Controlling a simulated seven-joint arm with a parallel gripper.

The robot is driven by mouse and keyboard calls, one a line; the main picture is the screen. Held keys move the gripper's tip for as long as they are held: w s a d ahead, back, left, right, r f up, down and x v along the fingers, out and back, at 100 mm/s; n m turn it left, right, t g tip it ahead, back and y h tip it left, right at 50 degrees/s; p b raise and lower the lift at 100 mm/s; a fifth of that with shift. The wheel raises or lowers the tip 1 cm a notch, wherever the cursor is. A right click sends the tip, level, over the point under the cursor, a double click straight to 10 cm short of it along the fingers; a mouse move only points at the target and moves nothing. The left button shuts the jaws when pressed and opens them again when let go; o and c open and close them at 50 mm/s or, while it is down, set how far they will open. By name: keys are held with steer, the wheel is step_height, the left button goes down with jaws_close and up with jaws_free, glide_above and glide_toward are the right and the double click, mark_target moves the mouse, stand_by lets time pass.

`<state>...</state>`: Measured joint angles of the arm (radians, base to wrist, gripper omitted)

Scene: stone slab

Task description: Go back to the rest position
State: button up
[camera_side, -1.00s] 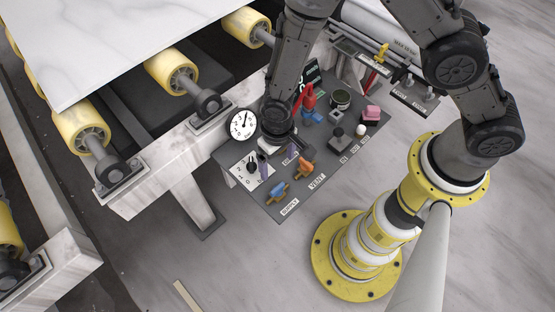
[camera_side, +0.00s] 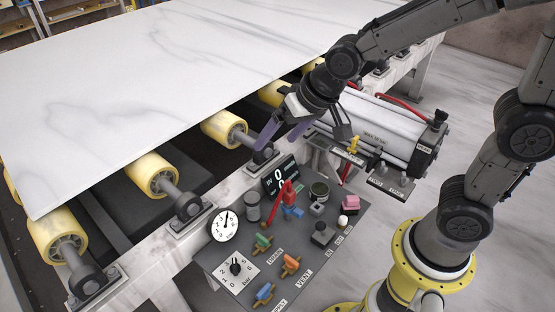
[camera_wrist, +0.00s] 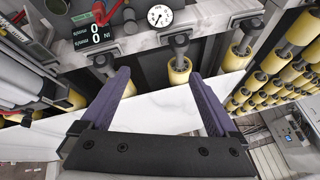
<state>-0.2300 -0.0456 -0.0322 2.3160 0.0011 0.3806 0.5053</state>
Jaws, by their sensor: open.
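My gripper (camera_side: 283,135) is open and empty in the side view, with its purple fingers apart. It hangs in the air above the rollers at the slab's right edge, behind the control panel. In the wrist view my gripper (camera_wrist: 160,95) shows both purple fingers spread wide with nothing between them. The white stone slab (camera_side: 150,85) lies on the yellow rollers and also shows beyond the fingers in the wrist view (camera_wrist: 160,115). The control panel (camera_side: 225,255) stands in front of the gripper and apart from it.
The panel carries a dial gauge (camera_side: 223,225), a rotary knob (camera_side: 236,267), a red-handled lever (camera_side: 287,193), a digital display (camera_side: 280,177) and several coloured valves. A white cylinder (camera_side: 385,128) with red hoses lies right of the gripper. Open floor (camera_side: 480,75) is at the right.

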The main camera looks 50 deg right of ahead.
steer(key=s+d+r+t, duration=0.2)
steer(key=s+d+r, duration=0.5)
steer(key=s, duration=0.2)
steer(key=s+d+f+n+g+h, duration=0.1)
steer(key=s+f+n+g, duration=0.1)
steer(key=s, duration=0.7)
steer(key=shift+s+d+n, duration=0.15)
steer(key=shift+s+n, duration=0.25)
steer(key=shift+n, duration=0.2)
